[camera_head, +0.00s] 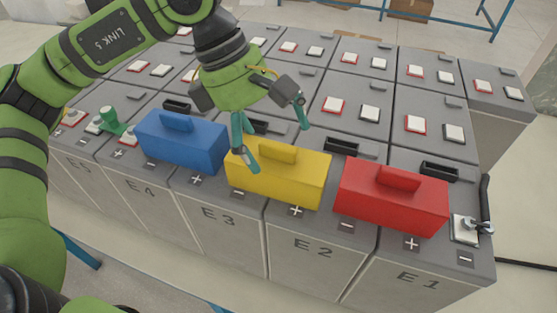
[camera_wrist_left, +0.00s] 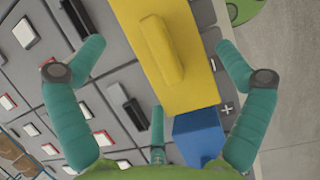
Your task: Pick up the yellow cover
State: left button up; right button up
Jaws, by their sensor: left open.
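The yellow cover (camera_head: 290,182) is a box with a raised handle on top. It sits on the front row of grey batteries between the blue cover (camera_head: 180,145) and the red cover (camera_head: 397,203). My left gripper (camera_head: 272,140) is open above and slightly behind the yellow cover, with nothing between its fingers. In the left wrist view the yellow cover (camera_wrist_left: 200,80) and its handle (camera_wrist_left: 162,48) lie between and beyond the spread fingers (camera_wrist_left: 165,75). The blue cover (camera_wrist_left: 198,135) shows below it. My right gripper is not in view.
Grey batteries with white terminals, several red-framed (camera_head: 333,105), fill the rows behind. Black handles (camera_head: 342,147) stand behind the covers. A green clamp-like piece (camera_head: 110,121) is at the left. A metal connector with a black cable (camera_head: 470,226) is at the right end.

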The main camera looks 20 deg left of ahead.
aim_at(280, 155)
pick_arm(q)
jog(key=b+x, duration=0.1)
jog(key=x, duration=0.3)
jog(key=shift+w+d, duration=0.15)
jog(key=shift+d, duration=0.05)
jog(key=shift+w+d+f, duration=0.1)
jog(key=shift+w+f, duration=0.05)
jog(key=shift+f, duration=0.05)
jog(key=shift+r, duration=0.1)
jog(key=shift+s, duration=0.2)
jog(key=c, duration=0.9)
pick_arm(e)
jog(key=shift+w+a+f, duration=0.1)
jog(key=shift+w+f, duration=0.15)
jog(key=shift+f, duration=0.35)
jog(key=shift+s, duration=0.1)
